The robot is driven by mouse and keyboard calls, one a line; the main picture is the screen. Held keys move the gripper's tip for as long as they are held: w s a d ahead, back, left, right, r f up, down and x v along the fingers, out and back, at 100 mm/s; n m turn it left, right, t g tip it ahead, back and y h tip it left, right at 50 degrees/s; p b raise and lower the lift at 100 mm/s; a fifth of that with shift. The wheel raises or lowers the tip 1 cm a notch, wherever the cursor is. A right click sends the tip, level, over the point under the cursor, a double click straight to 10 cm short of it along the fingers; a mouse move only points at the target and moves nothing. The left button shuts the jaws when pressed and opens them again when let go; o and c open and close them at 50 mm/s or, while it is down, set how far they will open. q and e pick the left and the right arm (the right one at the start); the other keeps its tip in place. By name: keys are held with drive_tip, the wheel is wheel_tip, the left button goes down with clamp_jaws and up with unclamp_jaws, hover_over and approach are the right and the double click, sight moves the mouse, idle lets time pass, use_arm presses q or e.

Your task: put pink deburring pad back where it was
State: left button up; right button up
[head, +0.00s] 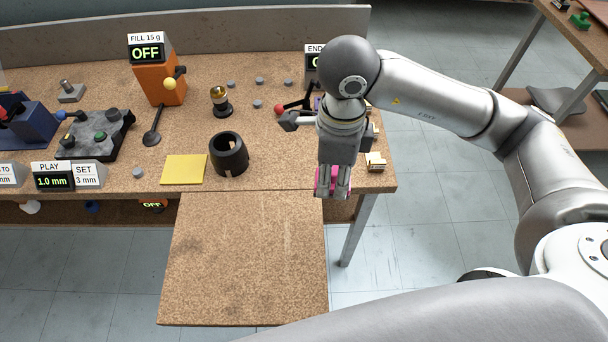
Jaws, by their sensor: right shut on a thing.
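My right gripper (333,188) is shut on the pink deburring pad (322,180). Only pink edges of the pad show around the fingers. The gripper points down over the front right part of the workbench (270,165), near where its front edge meets the lower pull-out board (245,255). I cannot tell whether the pad touches the surface. A yellow square pad (184,169) lies flat near the bench's front edge, left of a black cup (229,154). My left gripper is not in view.
An orange dispenser (158,80) stands at the back left, with a dark spoon (152,126) in front. A dark tray with knobs (98,134) is further left. The pull-out board is bare.

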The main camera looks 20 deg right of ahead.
drive_tip(key=m, duration=0.2)
drive_tip(key=shift+a+f+m, duration=0.2)
drive_tip(key=shift+f+m, duration=0.2)
drive_tip(key=shift+w, duration=0.3)
drive_tip(key=w+f+p, duration=0.1)
drive_tip(key=w+f, duration=0.2)
drive_tip(key=w, duration=0.1)
drive_tip(key=w+f+p, duration=0.1)
drive_tip(key=w+f, duration=0.2)
drive_tip(key=w, duration=0.1)
drive_tip(key=w+f, duration=0.3)
drive_tip(key=w, duration=0.1)
drive_tip(key=shift+w+a+f+p, duration=0.1)
drive_tip(key=shift+w+a+p, duration=0.2)
drive_tip(key=shift+w+p, duration=0.1)
drive_tip(key=shift+w+f, duration=0.3)
drive_tip(key=shift+f, duration=0.2)
wheel_tip(320, 180, down, 2)
drive_tip(key=shift+f+p, duration=0.15)
drive_tip(key=shift+p, duration=0.65)
drive_tip(key=shift+f, duration=0.2)
drive_tip(key=shift+f, duration=0.1)
